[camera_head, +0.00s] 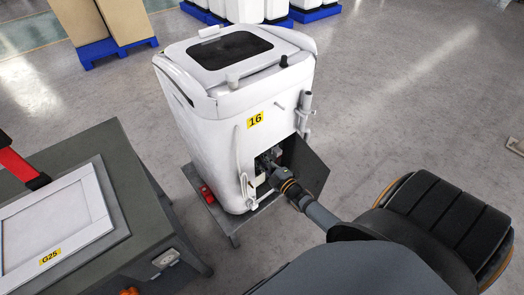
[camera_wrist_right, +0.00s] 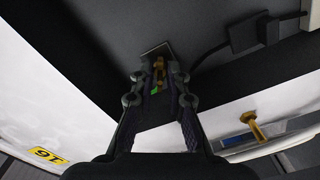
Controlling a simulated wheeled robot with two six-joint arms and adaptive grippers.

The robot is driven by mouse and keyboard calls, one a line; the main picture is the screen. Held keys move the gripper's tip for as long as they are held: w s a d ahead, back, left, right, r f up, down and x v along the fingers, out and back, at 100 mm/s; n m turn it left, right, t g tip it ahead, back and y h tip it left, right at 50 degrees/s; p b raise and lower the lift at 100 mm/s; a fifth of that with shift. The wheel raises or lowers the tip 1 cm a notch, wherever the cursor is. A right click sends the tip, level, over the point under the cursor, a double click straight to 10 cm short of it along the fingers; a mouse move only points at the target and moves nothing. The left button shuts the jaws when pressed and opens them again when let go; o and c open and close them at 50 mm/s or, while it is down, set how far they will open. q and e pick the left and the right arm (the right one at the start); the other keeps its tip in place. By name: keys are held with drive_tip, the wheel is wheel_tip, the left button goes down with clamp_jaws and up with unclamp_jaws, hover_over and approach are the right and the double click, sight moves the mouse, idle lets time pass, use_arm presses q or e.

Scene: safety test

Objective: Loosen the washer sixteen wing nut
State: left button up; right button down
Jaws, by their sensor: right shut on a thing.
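The white washer (camera_head: 215,135) carries a yellow label "16" and stands on a low grey stand. A dark grey door panel (camera_head: 305,165) stands open beside its lower opening. My right arm reaches into this opening, and its gripper (camera_head: 268,165) is partly hidden there in the head view. In the right wrist view, the right gripper (camera_wrist_right: 158,88) has its fingertips on both sides of a small brass wing nut (camera_wrist_right: 159,66), shut on it. The wing nut sits before a small square plate. A second brass-coloured piece (camera_wrist_right: 256,126) sticks out farther right. My left gripper is not in view.
A grey table (camera_head: 130,185) with a white framed panel (camera_head: 95,200) labelled "G25" stands at the left. A black cable (camera_wrist_right: 205,55) with a connector runs near the gripper. Cardboard boxes on a blue pallet (camera_head: 115,50) stand behind.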

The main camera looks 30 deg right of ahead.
idle(0.4)
drive_tip(key=c, duration=1.5)
unclamp_jaws()
drive_tip(key=shift+s, duration=0.15)
drive_tip(key=s, duration=1.1)
drive_tip(key=shift+s+d, duration=0.35)
drive_tip(key=shift+d, duration=0.05)
drive_tip(key=shift+f, duration=0.1)
